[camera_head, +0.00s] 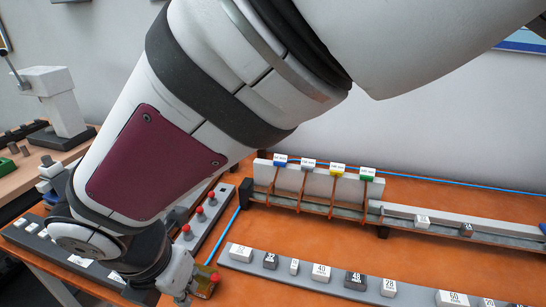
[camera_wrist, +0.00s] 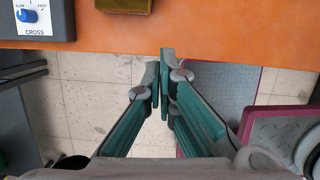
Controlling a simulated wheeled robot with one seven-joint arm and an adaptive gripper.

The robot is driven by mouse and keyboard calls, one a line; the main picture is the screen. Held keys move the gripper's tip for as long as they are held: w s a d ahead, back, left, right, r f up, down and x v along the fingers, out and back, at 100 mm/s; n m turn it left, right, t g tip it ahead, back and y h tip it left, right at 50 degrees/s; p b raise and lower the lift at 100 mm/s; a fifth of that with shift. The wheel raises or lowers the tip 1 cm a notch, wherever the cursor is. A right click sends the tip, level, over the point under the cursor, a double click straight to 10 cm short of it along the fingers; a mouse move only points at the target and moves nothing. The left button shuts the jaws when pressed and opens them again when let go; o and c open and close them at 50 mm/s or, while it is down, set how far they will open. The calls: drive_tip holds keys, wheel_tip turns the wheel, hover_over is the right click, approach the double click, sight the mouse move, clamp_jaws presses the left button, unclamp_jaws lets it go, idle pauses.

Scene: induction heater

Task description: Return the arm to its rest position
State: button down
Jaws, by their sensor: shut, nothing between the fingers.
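My gripper (camera_wrist: 161,78) shows in the wrist view with its two green-and-grey fingers together at the tips and nothing between them. It hangs over the tiled floor, just off the front edge of the orange table (camera_wrist: 200,32). In the head view my arm is bent across the upper and left part of the picture, reaching down to the lower left. The fingers cannot be made out there; the wrist is at the table's left end.
A slow/fast dial panel (camera_wrist: 38,18) and a brass-coloured block (camera_wrist: 124,4) are at the table edge. Red-buttoned controls (camera_head: 201,214) stand beside my wrist. A rail (camera_head: 430,218) with coloured tags (camera_head: 309,163) and a row of labelled blocks (camera_head: 320,271) lie to the right.

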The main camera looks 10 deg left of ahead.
drive_tip(key=w+d+r+m+h, duration=0.1)
drive_tip(key=w+d+r+m, duration=0.2)
drive_tip(key=d+m, duration=0.3)
drive_tip(key=w+d+r+m+p, duration=0.1)
drive_tip(key=w+d+r+m, duration=0.25)
drive_tip(key=d, duration=0.45)
drive_tip(key=w+d+r+m+h, duration=0.1)
drive_tip(key=w+d+r+m, duration=0.15)
drive_tip(key=d+m, duration=0.4)
drive_tip(key=s+d+r+m, duration=0.2)
drive_tip(key=s+d+m, duration=0.1)
drive_tip(key=d+m, duration=0.3)
drive_tip(key=s+d+r+m+t+y+p, duration=0.1)
drive_tip(key=s+d+r+m, duration=0.1)
drive_tip(key=s+d+m, duration=0.2)
drive_tip(key=s+d+r+m+y, duration=0.1)
drive_tip(key=s+d+r+m, duration=0.1)
drive_tip(key=d+m, duration=0.7)
drive_tip(key=shift+s+d+m, duration=0.2)
drive_tip(key=shift+s+m, duration=0.3)
drive_tip(key=shift+s, duration=0.3)
drive_tip(key=shift+r, duration=0.1)
